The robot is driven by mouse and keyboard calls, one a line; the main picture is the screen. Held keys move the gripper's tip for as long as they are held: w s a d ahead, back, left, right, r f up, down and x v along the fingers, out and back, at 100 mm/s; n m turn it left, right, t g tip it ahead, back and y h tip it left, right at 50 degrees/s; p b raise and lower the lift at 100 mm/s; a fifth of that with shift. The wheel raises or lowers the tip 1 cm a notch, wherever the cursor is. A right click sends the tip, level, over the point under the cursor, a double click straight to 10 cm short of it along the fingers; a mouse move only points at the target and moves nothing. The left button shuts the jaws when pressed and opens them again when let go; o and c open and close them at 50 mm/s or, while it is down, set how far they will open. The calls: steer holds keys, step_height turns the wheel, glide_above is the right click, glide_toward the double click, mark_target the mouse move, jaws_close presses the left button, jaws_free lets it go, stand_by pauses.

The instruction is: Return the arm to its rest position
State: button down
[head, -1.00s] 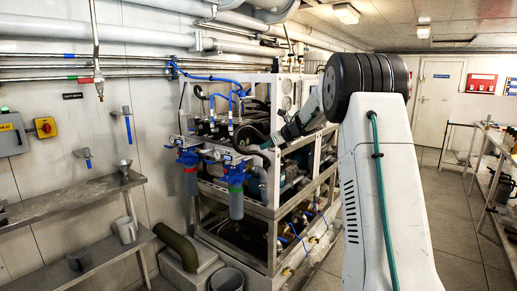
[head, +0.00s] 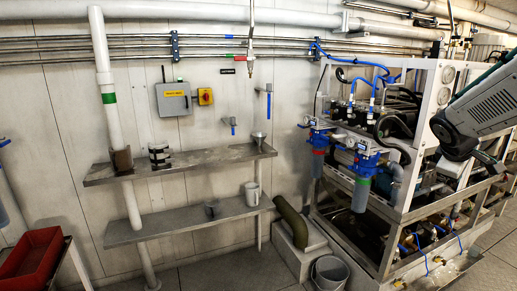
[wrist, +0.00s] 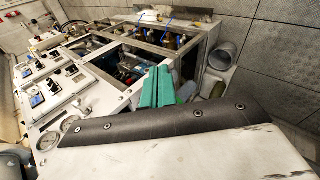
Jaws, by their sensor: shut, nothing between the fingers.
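In the wrist view my gripper (wrist: 157,74) shows as two green fingers lying side by side, shut with nothing between them. It is in front of the watermaker frame (wrist: 118,97), apart or touching I cannot tell. A pale surface with a black, bolted edge fills the lower part of that view. In the head view part of my arm, grey with a dark end, reaches in from the right edge, in front of the watermaker rack (head: 400,215). My fingers cannot be made out there.
Blue-topped filter housings (head: 362,165) hang on the rack's left side. Wall shelves (head: 185,160) stand left, with a red tray (head: 32,262) at the far left. Floor between shelves and rack is narrow.

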steer(key=s+a+f+m+g+y, duration=0.2)
steer(key=s+a+m+y, duration=0.1)
steer(key=s+a, duration=1)
steer(key=s+a+f+m+g+y, duration=0.2)
steer(key=s+a+m+y, duration=0.1)
steer(key=s+a, duration=0.9)
steer(key=shift+s+a+m+y, duration=0.3)
steer(key=shift+s+a+m, duration=0.1)
steer(key=shift+a+m, duration=0.1)
steer(key=c, duration=2)
jaws_free()
steer(key=s+a, duration=0.1)
steer(key=s+a+n+t, duration=0.1)
steer(key=shift+a+r, duration=0.35)
steer(key=shift+r, duration=0.05)
steer(key=o, duration=0.6)
steer(key=shift+a+r, duration=0.1)
steer(key=shift+a, duration=0.05)
steer(key=shift+c, duration=0.2)
